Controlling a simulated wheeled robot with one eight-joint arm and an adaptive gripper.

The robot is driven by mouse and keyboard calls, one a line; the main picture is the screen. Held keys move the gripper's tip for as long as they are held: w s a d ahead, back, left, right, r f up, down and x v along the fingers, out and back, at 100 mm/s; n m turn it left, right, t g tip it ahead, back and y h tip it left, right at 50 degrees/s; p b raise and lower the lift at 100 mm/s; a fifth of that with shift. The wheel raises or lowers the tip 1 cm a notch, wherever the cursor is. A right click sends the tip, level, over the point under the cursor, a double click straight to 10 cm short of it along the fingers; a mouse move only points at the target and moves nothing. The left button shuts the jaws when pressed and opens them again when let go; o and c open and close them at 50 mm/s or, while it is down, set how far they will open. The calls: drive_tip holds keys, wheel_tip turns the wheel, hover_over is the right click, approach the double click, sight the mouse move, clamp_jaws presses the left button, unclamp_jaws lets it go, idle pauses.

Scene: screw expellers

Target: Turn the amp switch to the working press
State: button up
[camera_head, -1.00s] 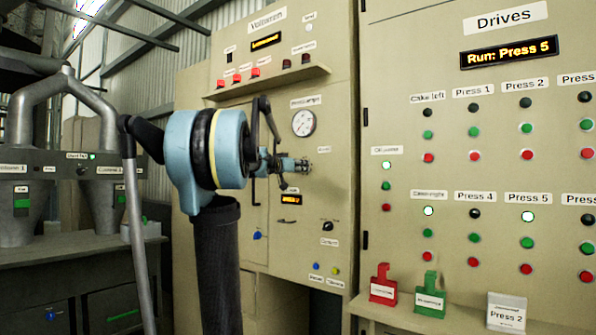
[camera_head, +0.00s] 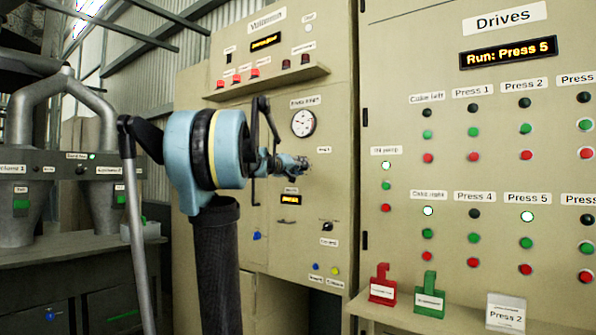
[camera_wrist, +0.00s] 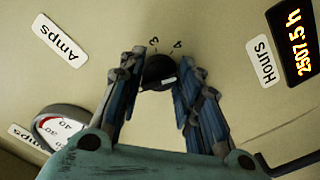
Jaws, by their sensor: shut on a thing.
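The amp switch (camera_wrist: 157,71) is a round black knob with a white mark at its lower right edge in the wrist view. The numerals 3 and 4 show above it; its other numerals are hidden. My gripper (camera_wrist: 162,72) has one finger on each side of the knob and is shut on it. In the head view my gripper (camera_head: 305,164) is at the beige panel below the round gauge (camera_head: 303,123), and it hides the knob. The drives display (camera_head: 508,52) reads "Run: Press 5". The Press 5 lamp (camera_head: 527,216) is lit white.
An "Amps" label (camera_wrist: 60,40) and an "Hours" counter (camera_wrist: 296,40) flank the switch in the wrist view. A ledge (camera_head: 270,82) juts out above my arm. Red (camera_head: 382,287) and green (camera_head: 429,297) tag holders stand on the shelf at right.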

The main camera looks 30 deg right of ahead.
drive_tip(key=shift+w, duration=0.15)
idle(0.3)
drive_tip(key=o, duration=1)
drive_tip(key=shift+a+f, duration=0.1)
drive_tip(key=shift+o, duration=0.2)
drive_tip(key=v, duration=1.2)
drive_tip(key=s+a+f+n+g+y, duration=0.1)
drive_tip(key=s+a+f+y, duration=0.4)
drive_tip(key=f, duration=1.3)
drive_tip(key=s+a+f+n+g+y, duration=0.2)
drive_tip(key=s+a+f+y, duration=0.4)
drive_tip(key=s+a+f, duration=0.6)
drive_tip(key=s+a+f+n+g+y, duration=0.1)
drive_tip(key=s+a+f+n+y, duration=0.2)
drive_tip(key=s+a+f, duration=0.6)
drive_tip(key=a+f+y, duration=0.1)
drive_tip(key=a+f, duration=0.2)
drive_tip(key=f, duration=0.4)
drive_tip(key=a+f+y, duration=0.1)
drive_tip(key=a+f, duration=0.3)
drive_tip(key=f, duration=0.4)
drive_tip(key=shift+s+a+f+g+y, duration=0.2)
drive_tip(key=shift+s+a+g+y, duration=0.1)
drive_tip(key=shift+s+a, duration=0.05)
